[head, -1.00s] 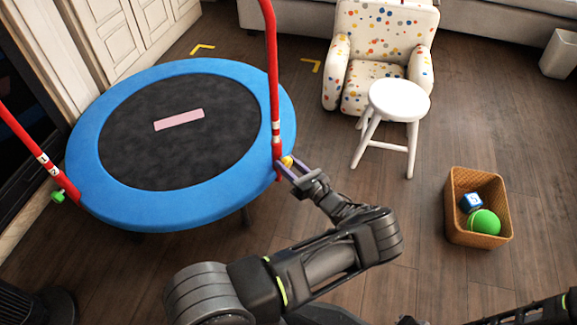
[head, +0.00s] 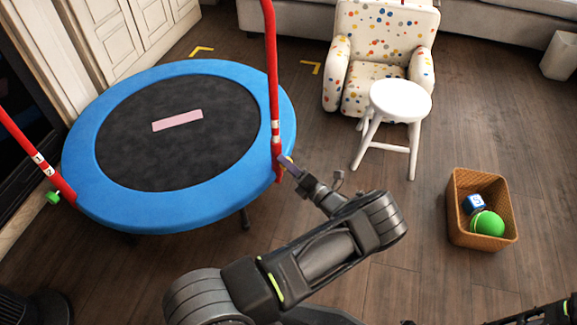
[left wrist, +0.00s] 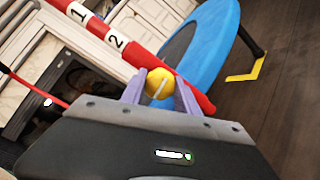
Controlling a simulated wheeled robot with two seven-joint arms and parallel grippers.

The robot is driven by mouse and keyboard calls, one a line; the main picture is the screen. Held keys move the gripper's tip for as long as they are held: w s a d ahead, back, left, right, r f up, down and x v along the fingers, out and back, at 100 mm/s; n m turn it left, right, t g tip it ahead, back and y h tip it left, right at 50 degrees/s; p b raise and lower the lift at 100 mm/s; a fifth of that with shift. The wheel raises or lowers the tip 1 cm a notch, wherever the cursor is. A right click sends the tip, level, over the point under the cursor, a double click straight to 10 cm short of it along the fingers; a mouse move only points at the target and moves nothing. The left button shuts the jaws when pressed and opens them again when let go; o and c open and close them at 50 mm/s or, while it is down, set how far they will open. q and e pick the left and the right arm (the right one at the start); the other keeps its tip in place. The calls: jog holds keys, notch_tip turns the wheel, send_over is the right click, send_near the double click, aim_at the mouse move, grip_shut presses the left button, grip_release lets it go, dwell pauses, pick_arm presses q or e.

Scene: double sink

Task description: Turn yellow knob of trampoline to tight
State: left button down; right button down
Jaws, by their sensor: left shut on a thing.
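The trampoline (head: 120,208) has a blue rim, a black mat and a red handlebar with upright legs. The yellow knob (left wrist: 160,82) sits at the lower part of the near right red leg (head: 272,90), just below number labels 1 and 2. My left gripper (head: 287,161) is at this knob, its purple fingers shut on the knob's two sides. In the head view the fingers hide most of the knob. A green knob (head: 53,198) is on the left red leg. My right gripper is out of view; only part of my right arm shows at the lower right.
A white stool (head: 400,100) and a dotted armchair (head: 385,40) stand behind to the right. A wicker basket (head: 482,243) holds a green ball (head: 487,223) and a blue block (head: 474,203).

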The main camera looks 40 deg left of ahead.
pick_arm(q)
jog(key=shift+w+r+m, duration=0.1)
jog(key=shift+m, duration=0.9)
jog(key=c, duration=0.9)
grip_release()
jog(key=shift+d, duration=0.1)
jog(key=p+v, duration=0.1)
jog(key=v, duration=0.6)
jog(key=shift+d+p, duration=0.3)
jog(key=shift+p, duration=0.1)
